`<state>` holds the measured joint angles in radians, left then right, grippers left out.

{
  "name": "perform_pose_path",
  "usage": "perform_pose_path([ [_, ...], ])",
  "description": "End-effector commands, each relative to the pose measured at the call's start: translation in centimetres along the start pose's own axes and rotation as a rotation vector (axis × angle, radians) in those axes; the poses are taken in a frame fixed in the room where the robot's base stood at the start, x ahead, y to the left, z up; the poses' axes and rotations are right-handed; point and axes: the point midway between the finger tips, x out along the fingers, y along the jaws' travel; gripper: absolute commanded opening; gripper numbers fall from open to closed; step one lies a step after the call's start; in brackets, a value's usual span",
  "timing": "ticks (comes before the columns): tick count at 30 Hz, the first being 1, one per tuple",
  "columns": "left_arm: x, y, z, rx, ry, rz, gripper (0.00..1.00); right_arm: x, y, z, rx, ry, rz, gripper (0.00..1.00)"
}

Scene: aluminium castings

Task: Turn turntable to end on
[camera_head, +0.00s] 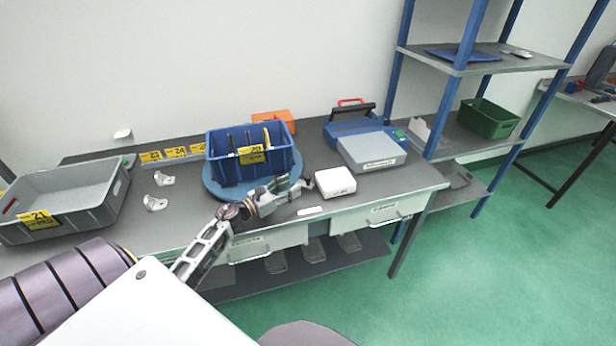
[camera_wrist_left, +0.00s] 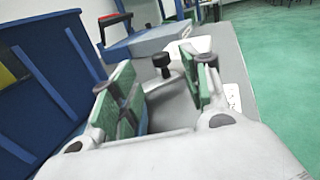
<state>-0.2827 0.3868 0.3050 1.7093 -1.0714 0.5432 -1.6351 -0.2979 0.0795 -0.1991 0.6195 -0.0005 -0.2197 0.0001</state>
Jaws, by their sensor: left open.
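The turntable is a round blue disc (camera_head: 211,186) on the grey workbench. A blue divided crate (camera_head: 228,171) with a yellow label reading 20 stands on it, its long labelled side roughly facing me. My left gripper (camera_head: 292,187) is at the disc's front right edge, low over the bench. In the left wrist view its green-padded fingers (camera_wrist_left: 165,80) are apart. A black knob on a short post (camera_wrist_left: 162,62) shows between and beyond them, apart from both pads. The blue crate fills the left of that view. My right gripper is not in view.
A white box (camera_head: 335,182) stands just right of my left gripper. Behind it are a grey box (camera_head: 371,152) and a blue case (camera_head: 345,128). A grey crate (camera_head: 112,203) and two small metal castings (camera_head: 164,179) lie left of the turntable. An orange bin (camera_head: 273,117) stands behind.

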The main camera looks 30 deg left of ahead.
Motion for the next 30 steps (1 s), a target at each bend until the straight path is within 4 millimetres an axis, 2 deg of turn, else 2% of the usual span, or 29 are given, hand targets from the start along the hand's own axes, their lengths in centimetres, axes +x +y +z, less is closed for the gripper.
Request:
perform_pose_path([
  [7, 2.1, 0.0, 0.1, 0.0, -0.001, 0.001, 0.47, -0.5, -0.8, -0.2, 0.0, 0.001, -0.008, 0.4],
  [30, 7.9, 0.0, 0.0, -0.001, 0.0, 0.001, 0.47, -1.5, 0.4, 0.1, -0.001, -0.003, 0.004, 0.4],
])
